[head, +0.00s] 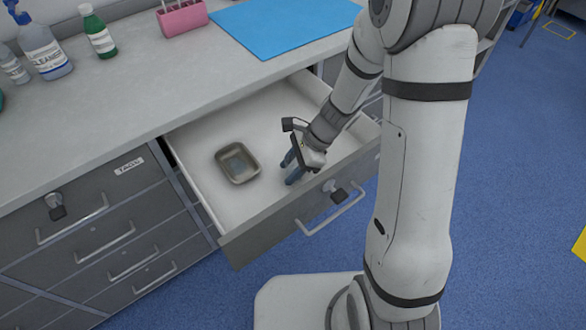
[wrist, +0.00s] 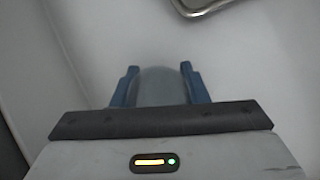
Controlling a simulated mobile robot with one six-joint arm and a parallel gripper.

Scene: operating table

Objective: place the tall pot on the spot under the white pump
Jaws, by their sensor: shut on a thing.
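My gripper (head: 293,170) reaches down into the open drawer. In the wrist view its blue fingers stand on both sides of a grey, rounded thing (wrist: 160,86) and are shut on it. This looks like the tall pot, but only its rounded upper part shows; its full height is hidden. In the head view the fingers and wrist mostly hide it. I cannot make out a white pump or the spot under it in either view.
The open drawer (head: 205,190) also holds a shallow metal tray (head: 237,163), left of my gripper. On the counter (head: 120,105) are a cleaner bottle (head: 45,45), a green bottle (head: 100,38), a pink rack (head: 183,18) and a blue mat (head: 285,22). The counter's front is clear.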

